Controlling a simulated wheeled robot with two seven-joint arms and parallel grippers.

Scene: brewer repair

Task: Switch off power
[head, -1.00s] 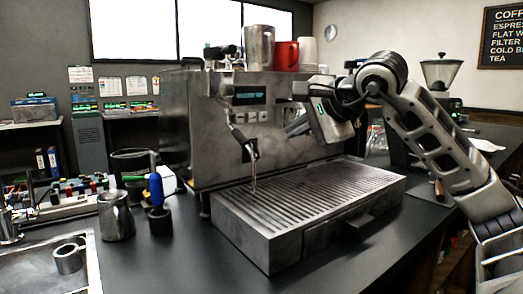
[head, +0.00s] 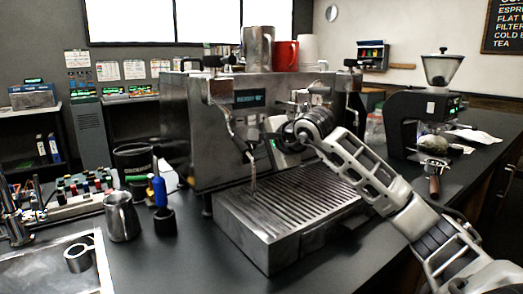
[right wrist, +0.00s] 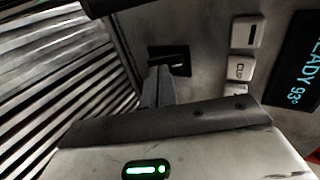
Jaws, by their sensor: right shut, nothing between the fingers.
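The steel espresso machine (head: 190,125) stands on the dark counter, its display (head: 249,98) lit. In the right wrist view, the lit display (right wrist: 300,75) reads "READY 93°", with pale buttons (right wrist: 238,69) beside it. A black rocker switch (right wrist: 182,56) sits in the front panel beyond those buttons. My right gripper (right wrist: 159,80) is shut and empty, its fingertips at the lower edge of the switch. I cannot tell whether they touch it. In the head view my right wrist hides the switch. My left gripper is not in view.
The slatted drip tray (head: 265,215) juts out below my right arm. A steam wand (head: 251,170) hangs left of the wrist. A steel pitcher (head: 122,217) and a blue-handled tool (head: 159,190) stand at left. A grinder (head: 420,115) stands at right.

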